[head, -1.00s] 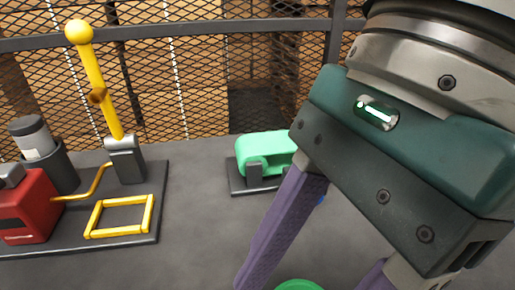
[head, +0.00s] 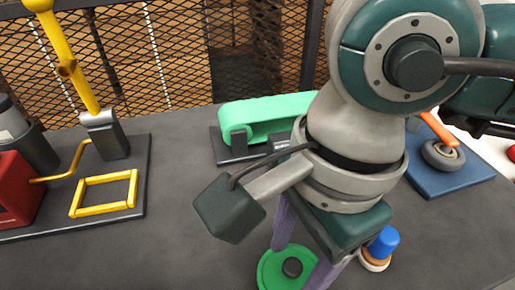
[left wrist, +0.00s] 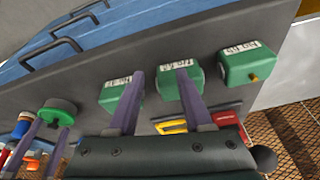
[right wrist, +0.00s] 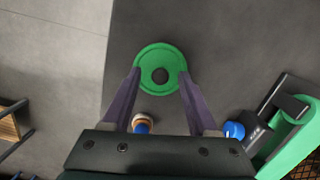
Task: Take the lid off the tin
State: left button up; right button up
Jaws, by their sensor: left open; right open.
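A round green lid (head: 268,272) with a dark knob (head: 292,267) lies at the bottom of the head view. It shows whole in the right wrist view (right wrist: 160,50). The tin's body below it is hidden. My right gripper (right wrist: 160,76) is open and points down at the lid, its purple fingers at either side of the knob in that view. I cannot tell whether they touch the lid. The lid (left wrist: 57,108) is also at the left of the left wrist view. My left gripper (left wrist: 160,72) is open and empty, over green labelled boxes, and outside the head view.
A blue-topped piece with orange and white rings (head: 378,252) stands close right of the lid. A green belt-like model (head: 262,118) is behind. A board with a yellow frame (head: 103,193) is at the left, a blue board (head: 455,182) at the right. Grey tabletop is clear left of the lid.

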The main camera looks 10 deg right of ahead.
jog(key=shift+f, duration=0.1)
jog(key=shift+c, duration=0.2)
grip_shut()
dwell(0.4)
